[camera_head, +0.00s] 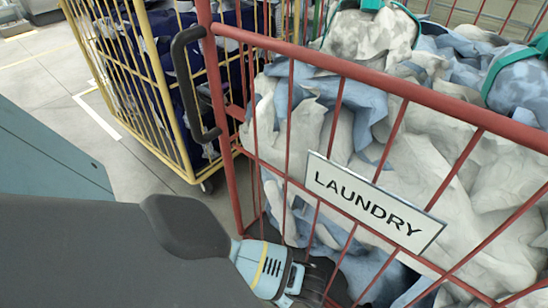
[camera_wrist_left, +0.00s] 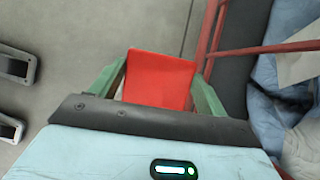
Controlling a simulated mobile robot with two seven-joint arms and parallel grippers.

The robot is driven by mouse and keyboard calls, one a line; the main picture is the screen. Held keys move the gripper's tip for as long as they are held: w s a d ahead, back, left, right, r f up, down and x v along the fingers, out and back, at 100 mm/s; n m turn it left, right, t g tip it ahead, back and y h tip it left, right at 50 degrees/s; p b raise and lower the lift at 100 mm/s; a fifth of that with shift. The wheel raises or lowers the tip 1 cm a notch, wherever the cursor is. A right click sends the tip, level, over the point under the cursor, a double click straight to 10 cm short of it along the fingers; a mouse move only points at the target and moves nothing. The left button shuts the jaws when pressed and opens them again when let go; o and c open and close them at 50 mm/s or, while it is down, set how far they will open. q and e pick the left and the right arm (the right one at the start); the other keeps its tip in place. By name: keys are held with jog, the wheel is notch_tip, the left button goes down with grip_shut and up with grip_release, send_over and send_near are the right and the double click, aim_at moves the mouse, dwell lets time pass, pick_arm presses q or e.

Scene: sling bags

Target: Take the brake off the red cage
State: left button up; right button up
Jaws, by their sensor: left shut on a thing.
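The red cage (camera_head: 335,115) fills the right of the head view, with a white LAUNDRY sign (camera_head: 372,203) on its bars and a dark handle (camera_head: 188,88) at its left corner post. My left gripper (camera_head: 298,280) is low at the cage's near side; its fingertips are hidden there. In the left wrist view, its green fingers (camera_wrist_left: 160,72) are shut on a flat red piece (camera_wrist_left: 160,82), which looks like the brake pedal. I cannot tell from its tilt whether the brake is on. My right gripper is not in view.
White and blue laundry (camera_head: 410,140) fills the red cage, with green-trimmed bags (camera_head: 372,35) on top. A yellow cage (camera_head: 132,70) with dark blue contents stands close behind on the left. Grey floor (camera_head: 45,70) is clear at far left.

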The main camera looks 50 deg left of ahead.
pick_arm(q)
jog(key=shift+d+r+y+p, duration=0.25)
jog(key=shift+r+y+p, duration=0.2)
jog(key=shift+r, duration=0.25)
jog(key=shift+w+d+r+p, duration=0.1)
jog(key=shift+d+r+p, duration=0.2)
jog(key=shift+p, duration=0.2)
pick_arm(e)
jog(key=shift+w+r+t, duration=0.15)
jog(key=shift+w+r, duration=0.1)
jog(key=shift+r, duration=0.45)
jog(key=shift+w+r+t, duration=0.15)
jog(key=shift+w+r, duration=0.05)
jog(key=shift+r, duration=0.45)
pick_arm(q)
jog(key=shift+d, duration=0.15)
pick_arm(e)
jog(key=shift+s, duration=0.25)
pick_arm(q)
jog(key=o, duration=1.1)
jog(key=shift+o, duration=0.2)
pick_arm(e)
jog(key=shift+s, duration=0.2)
